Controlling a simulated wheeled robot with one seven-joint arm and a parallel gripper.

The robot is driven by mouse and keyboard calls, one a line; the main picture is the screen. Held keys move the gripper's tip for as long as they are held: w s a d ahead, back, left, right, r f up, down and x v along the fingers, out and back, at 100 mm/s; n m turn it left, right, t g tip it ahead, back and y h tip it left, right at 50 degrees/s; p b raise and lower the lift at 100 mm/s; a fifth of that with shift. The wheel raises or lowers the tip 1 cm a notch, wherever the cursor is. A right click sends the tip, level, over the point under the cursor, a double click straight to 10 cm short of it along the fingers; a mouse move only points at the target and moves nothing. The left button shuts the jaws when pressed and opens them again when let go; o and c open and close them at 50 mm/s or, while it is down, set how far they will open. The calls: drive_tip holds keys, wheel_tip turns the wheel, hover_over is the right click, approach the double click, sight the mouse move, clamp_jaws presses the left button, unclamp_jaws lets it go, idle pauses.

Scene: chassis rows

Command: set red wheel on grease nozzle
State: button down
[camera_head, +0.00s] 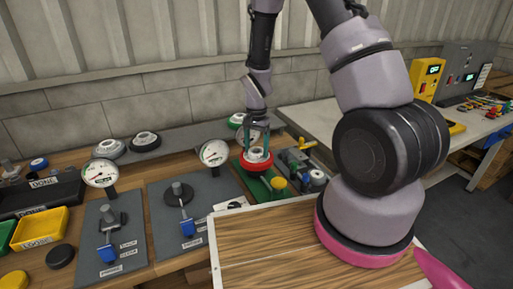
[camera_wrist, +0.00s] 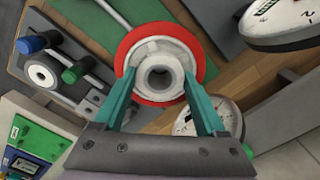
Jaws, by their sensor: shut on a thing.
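The red wheel (camera_head: 258,167) has a red rim and a pale grey hub with a hole in its middle. My gripper (camera_head: 258,148) points down and is shut on the hub. In the wrist view the teal fingers of my gripper (camera_wrist: 162,82) press on both sides of the hub, and the red wheel (camera_wrist: 130,48) spans the space between and beyond them. A green panel (camera_head: 257,187) lies under the wheel; it also shows in the wrist view (camera_wrist: 100,13). I cannot pick out the grease nozzle; the wheel hides part of the panel. Whether the wheel touches anything below is unclear.
A dial gauge (camera_head: 215,153) stands close left of the wheel. A grey panel with knobs (camera_wrist: 62,65) lies beside the green panel. A yellow knob (camera_head: 279,183) stands just in front. A green-rimmed wheel (camera_head: 237,121) and other wheels (camera_head: 110,148) sit behind.

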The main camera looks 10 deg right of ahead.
drive_tip(key=shift+f, duration=0.6)
idle(0.3)
drive_tip(key=shift+f, duration=0.75)
unclamp_jaws()
drive_tip(key=shift+r, duration=0.1)
wheel_tip(320, 180, up, 11)
drive_tip(key=shift+f, duration=0.2)
drive_tip(key=shift+r, duration=0.1)
